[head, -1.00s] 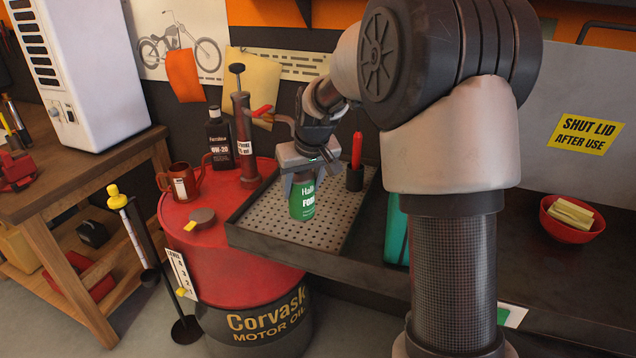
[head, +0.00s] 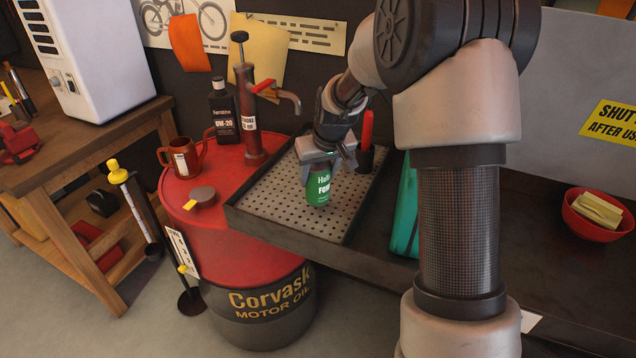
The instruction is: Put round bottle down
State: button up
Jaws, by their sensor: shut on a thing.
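The round bottle (head: 319,188) is green with white lettering and stands upright in the head view. My gripper (head: 322,165) is shut on its upper part from above. The bottle is over the perforated panel of the dark metal tray (head: 285,236). Its base appears at or just above the panel; I cannot tell whether it touches. The top of the bottle is hidden by my gripper.
A red-handled tool in a black holder (head: 366,150) stands close behind my gripper. A green container (head: 404,222) is to the right. A red oil drum (head: 225,262) at left carries a hand pump (head: 246,112), a dark oil bottle (head: 224,117) and a brown jug (head: 184,158).

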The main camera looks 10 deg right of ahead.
aim_at(318, 184)
jog(key=shift+f, duration=1.6)
jog(key=shift+f, duration=0.2)
jog(key=o, duration=1.3)
jog(key=shift+o, duration=0.2)
jog(key=shift+r, duration=0.1)
